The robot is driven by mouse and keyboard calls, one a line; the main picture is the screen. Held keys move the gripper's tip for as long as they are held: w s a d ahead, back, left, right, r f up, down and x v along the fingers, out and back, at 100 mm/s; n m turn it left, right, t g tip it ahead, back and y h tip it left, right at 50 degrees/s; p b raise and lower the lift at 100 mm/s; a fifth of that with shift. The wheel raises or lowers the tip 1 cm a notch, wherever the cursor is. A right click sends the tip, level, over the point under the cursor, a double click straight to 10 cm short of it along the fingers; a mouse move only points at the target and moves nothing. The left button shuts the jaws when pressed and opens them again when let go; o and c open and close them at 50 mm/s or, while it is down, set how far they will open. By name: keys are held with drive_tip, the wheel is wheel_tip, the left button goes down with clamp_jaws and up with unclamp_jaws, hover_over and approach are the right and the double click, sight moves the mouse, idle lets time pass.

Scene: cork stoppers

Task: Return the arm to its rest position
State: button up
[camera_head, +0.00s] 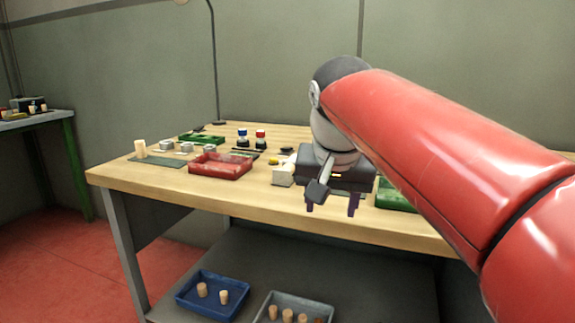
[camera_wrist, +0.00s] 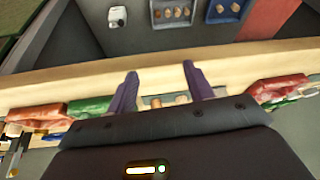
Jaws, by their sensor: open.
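My gripper (camera_head: 333,203) is at the front of the wooden table (camera_head: 170,191), with its two purple fingers apart and pointing down. In the wrist view my gripper (camera_wrist: 157,84) shows its fingers spread with nothing held between them. My red arm reaches in from the right of the head view and hides the right part of the table.
A red tray (camera_head: 221,171), green trays (camera_head: 203,139) and small bottles (camera_head: 242,138) stand on the table. A blue bin (camera_head: 209,296) and a grey bin (camera_head: 293,307) with corks sit on the lower shelf (camera_head: 330,265). A side table (camera_head: 37,120) stands at far left.

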drive_tip(key=s+d+f+n, duration=0.1)
drive_tip(key=s+d+f, duration=0.3)
drive_tip(key=s+f, duration=0.4)
drive_tip(key=s+d+f+n, duration=0.1)
drive_tip(key=s+d+f, duration=0.3)
drive_tip(key=s+f, duration=0.5)
wheel_tip(320, 180, down, 3)
drive_tip(key=shift+t, duration=0.4)
